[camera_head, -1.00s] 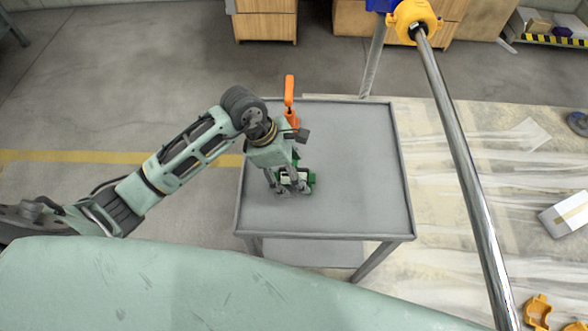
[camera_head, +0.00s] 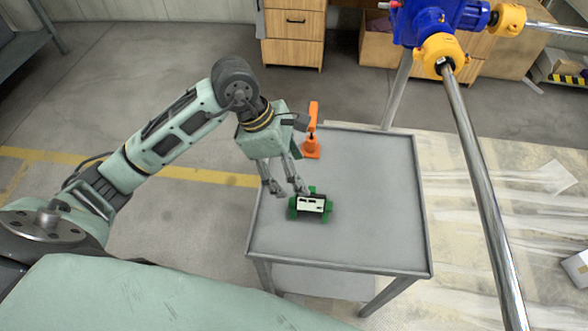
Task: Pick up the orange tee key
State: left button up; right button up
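An orange tee key (camera_head: 313,128) stands upright at the back left of the grey table (camera_head: 370,235), with a wider orange part at its foot. A green and black device with a pale top (camera_head: 311,205) sits on the table nearer to me. My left gripper (camera_head: 288,193) points down just left of and behind the green device, with its two fingers apart and nothing seen between them. The orange tee key is behind and to the right of this gripper, apart from it. My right gripper is not in view.
A steel pole (camera_head: 478,180) with a yellow clamp (camera_head: 440,52) and a blue housing (camera_head: 432,20) rises right of the table. Wooden drawers (camera_head: 292,40) stand at the back. The table's right half is clear.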

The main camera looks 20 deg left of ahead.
aim_at(314, 105)
jog(key=j+z, duration=0.7)
jog(key=k+j, duration=0.05)
